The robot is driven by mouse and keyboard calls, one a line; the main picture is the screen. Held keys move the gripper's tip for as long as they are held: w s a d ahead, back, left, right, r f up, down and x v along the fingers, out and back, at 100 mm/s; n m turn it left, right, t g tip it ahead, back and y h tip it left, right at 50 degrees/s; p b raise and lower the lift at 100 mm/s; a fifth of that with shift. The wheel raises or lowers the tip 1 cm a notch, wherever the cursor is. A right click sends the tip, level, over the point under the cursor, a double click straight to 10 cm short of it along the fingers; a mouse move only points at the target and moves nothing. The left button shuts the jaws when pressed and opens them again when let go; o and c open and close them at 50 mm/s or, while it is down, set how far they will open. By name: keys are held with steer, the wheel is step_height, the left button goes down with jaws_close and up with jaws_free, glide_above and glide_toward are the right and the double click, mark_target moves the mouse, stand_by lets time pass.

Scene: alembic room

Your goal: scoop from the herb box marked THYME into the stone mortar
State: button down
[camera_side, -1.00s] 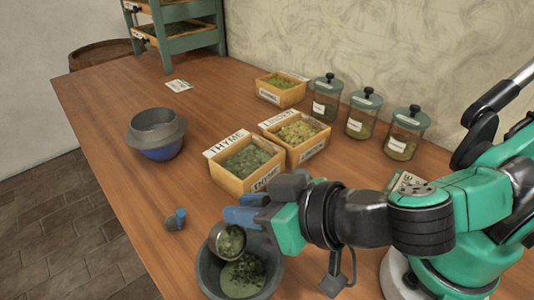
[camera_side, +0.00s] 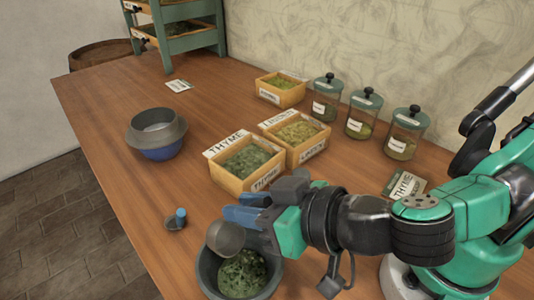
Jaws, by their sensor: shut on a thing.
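My gripper (camera_side: 250,207) is shut on a metal scoop (camera_side: 225,237), held over the stone mortar (camera_side: 207,277) at the front. The scoop is tilted, with its rounded outside toward the camera, so its inside is hidden. Green herb (camera_side: 243,275) lies in the mortar. The herb box marked THYME (camera_side: 231,186) is a wooden box of dark green herb, behind my gripper. A card reading THYME (camera_side: 404,187) lies on the table near my arm.
A LINDEN box (camera_side: 312,152) touches or nearly touches the THYME box. Another herb box (camera_side: 280,91) and lidded jars (camera_side: 366,116) stand behind. A bowl with a blue base (camera_side: 157,140) and a small blue-topped item (camera_side: 176,219) are at left.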

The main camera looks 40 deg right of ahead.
steer(key=shift+r, duration=0.1)
stand_by(0.3)
steer(key=shift+r, duration=0.45)
steer(key=shift+r+g, duration=0.15)
steer(key=shift+g, duration=0.35)
steer(key=g, duration=0.4)
steer(key=r+g+h, duration=0.1)
steer(key=g, duration=0.1)
steer(key=shift+w+m, duration=0.15)
steer(key=shift+m, duration=0.15)
steer(key=g, duration=0.3)
steer(key=g+h, duration=0.1)
steer(key=g, duration=0.1)
steer(key=shift+r, duration=0.4)
